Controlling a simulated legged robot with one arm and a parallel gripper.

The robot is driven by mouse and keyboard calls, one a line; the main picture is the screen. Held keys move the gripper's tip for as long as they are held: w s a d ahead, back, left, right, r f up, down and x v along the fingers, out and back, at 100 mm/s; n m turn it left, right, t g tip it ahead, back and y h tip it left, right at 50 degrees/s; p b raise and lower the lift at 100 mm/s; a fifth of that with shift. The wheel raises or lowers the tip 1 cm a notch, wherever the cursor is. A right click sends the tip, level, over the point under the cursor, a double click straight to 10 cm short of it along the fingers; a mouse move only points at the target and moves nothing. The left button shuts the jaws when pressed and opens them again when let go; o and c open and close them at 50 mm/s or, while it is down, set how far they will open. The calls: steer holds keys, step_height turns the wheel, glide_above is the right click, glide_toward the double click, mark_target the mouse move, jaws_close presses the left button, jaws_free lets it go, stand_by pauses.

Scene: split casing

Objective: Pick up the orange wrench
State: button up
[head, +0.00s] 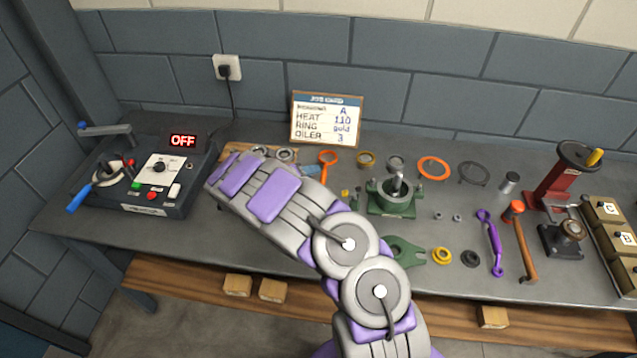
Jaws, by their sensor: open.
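An orange tool (328,158) with a ring-shaped end and a short shank lies at the back of the bench, below the job card. It could be the orange wrench, but I cannot tell for sure. A purple wrench (490,240) lies at the right of the bench, beside an orange-headed hammer (521,235). My arm reaches from the bottom centre up to the left over the bench. Its far end is left of the orange tool. My gripper's fingers do not show; the forearm hides them.
A control box (150,180) with an OFF display stands at the left. The job card (326,120) stands at the back. A green fixture (393,200), loose rings and a red press (560,180) are to the right. Lettered boxes (608,212) line the right edge.

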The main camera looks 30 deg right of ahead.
mark_target(323, 171)
steer(key=x, duration=0.4)
steer(key=b+x, duration=0.1)
steer(key=x, duration=0.1)
steer(key=shift+s+d+r, duration=0.25)
steer(key=shift+s+d, duration=0.05)
steer(key=shift+d, duration=0.05)
steer(key=shift+a+r, duration=0.1)
steer(key=shift+a, duration=0.85)
steer(key=c, duration=0.4)
steer(key=shift+a, duration=0.1)
steer(key=shift+c, duration=1.6)
steer(key=shift+d, duration=0.75)
jaws_close()
